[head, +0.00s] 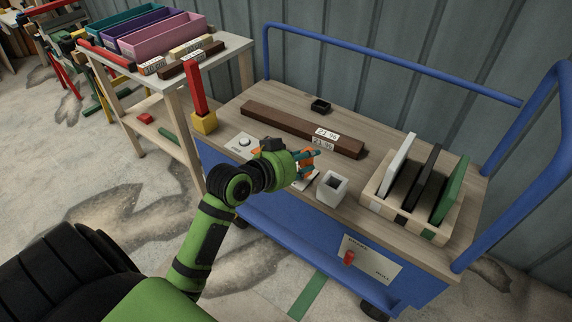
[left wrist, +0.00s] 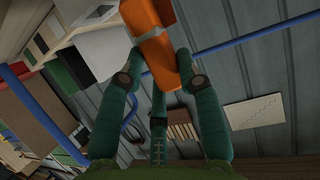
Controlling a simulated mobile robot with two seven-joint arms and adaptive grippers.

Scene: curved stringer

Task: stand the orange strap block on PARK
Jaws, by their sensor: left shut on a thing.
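My left gripper (head: 308,164) is shut on the orange strap block (left wrist: 157,52). In the left wrist view the teal fingers of the left gripper (left wrist: 160,62) close around the block, and its upper end runs out of the picture. In the head view only small orange parts of the block (head: 309,153) show between the fingers, above the cart top. A white patch (head: 309,184) lies below the gripper, mostly hidden; I cannot read any PARK mark on it. I cannot tell whether the block touches the surface. My right gripper is not in view.
A white open square holder (head: 332,188) stands close right of the gripper. A rack (head: 404,228) with white, black and green panels is farther right. A long brown bar (head: 290,126) lies behind. A yellow block with a red post (head: 204,123) stands at left. Blue rails (head: 400,67) edge the cart.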

